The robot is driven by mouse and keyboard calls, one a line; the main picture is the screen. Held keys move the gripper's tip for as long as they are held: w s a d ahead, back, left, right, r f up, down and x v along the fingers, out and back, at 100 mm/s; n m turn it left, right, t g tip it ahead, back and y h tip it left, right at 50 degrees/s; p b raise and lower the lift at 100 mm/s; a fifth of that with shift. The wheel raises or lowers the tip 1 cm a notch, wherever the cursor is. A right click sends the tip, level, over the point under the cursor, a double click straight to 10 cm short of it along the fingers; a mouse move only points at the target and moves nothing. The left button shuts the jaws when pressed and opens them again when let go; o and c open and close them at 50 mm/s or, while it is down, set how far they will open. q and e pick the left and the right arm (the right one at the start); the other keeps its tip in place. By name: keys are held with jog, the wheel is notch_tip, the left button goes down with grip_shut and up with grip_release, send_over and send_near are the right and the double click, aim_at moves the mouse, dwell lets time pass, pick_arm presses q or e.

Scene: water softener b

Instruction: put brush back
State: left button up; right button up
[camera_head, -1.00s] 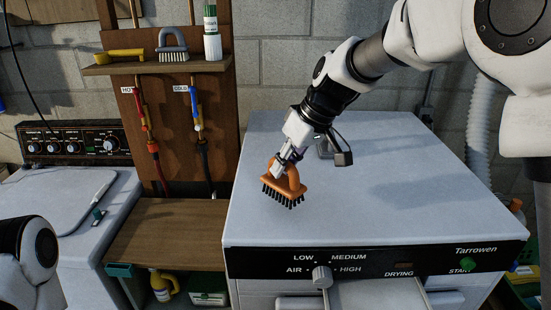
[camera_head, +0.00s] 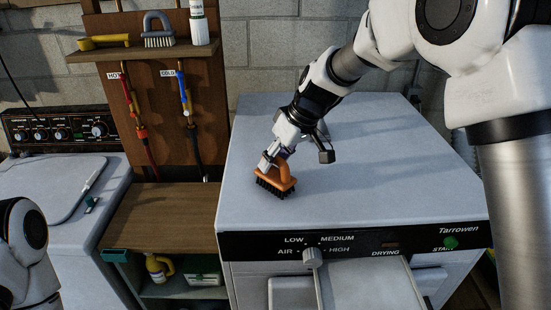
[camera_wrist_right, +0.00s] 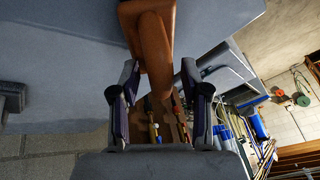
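The orange brush (camera_head: 275,182) with dark bristles is bristles-down at the top of the white dryer (camera_head: 350,150), near its left side. It seems to rest on the surface. My right gripper (camera_head: 266,162) is at the brush's looped handle. In the right wrist view the handle (camera_wrist_right: 155,50) reaches between the two fingers (camera_wrist_right: 158,90), with a visible gap on the right side, so the fingers look open. The wooden shelf (camera_head: 110,55) on the back wall holds a grey-handled brush (camera_head: 160,40). My left gripper is out of view; only part of that arm shows.
A yellow tool (camera_head: 104,41) and a white bottle (camera_head: 199,24) stand on the shelf beside the grey brush. A washer (camera_head: 40,185) and a low wooden bench (camera_head: 160,215) are to the left. Most of the dryer top is clear.

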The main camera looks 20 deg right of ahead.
jog(key=shift+s+r, duration=0.1)
jog(key=shift+r, duration=0.1)
jog(key=shift+d+r, duration=0.1)
jog(key=shift+r, duration=0.2)
jog(key=b+v, duration=0.2)
jog(key=v, duration=0.9)
jog(key=shift+s+r, duration=0.15)
jog(key=shift+r, duration=0.05)
jog(key=shift+d, duration=0.1)
jog(key=shift+f, duration=0.1)
